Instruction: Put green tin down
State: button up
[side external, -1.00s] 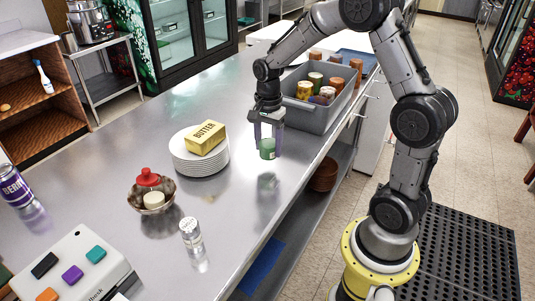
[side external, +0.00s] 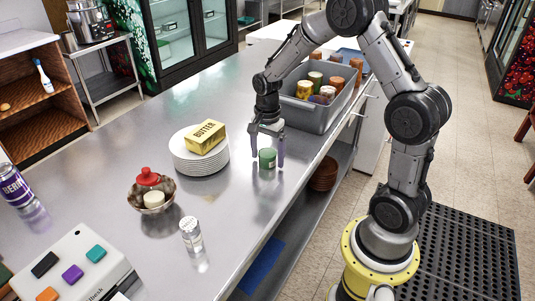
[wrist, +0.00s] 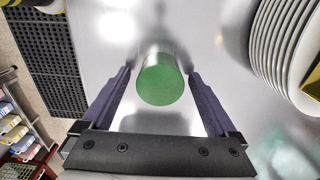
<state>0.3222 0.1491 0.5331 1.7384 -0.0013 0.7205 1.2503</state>
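The green tin (side external: 267,158) stands upright on the steel counter (side external: 120,235), right of the plate stack. In the wrist view its round green top (wrist: 160,85) shows between the fingers, with a gap on each side. My gripper (side external: 268,162) is open, with one finger on each side of the tin and not touching it. In the wrist view my gripper (wrist: 160,82) also shows as spread purple fingers.
A grey bin (side external: 318,115) holding several tins stands behind my gripper. A stack of white plates (side external: 200,163) with a yellow butter box (side external: 206,137) is to the left. A bowl (side external: 152,200) and a glass jar (side external: 191,237) stand nearer. The counter's right edge is close.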

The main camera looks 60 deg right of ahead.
aim_at(268, 153)
notch_tip(268, 153, up, 12)
jog(key=s+a+r+n+t, duration=0.3)
jog(key=s+a+r+n, duration=0.45)
jog(key=s+n, duration=0.2)
jog(key=s+a+f+n+t, duration=0.1)
jog(key=s+a+n, duration=0.3)
jog(key=s+n, duration=0.4)
jog(key=shift+s+a+t, duration=0.25)
jog(key=shift+s+t, duration=0.55)
jog(key=shift+s, duration=0.25)
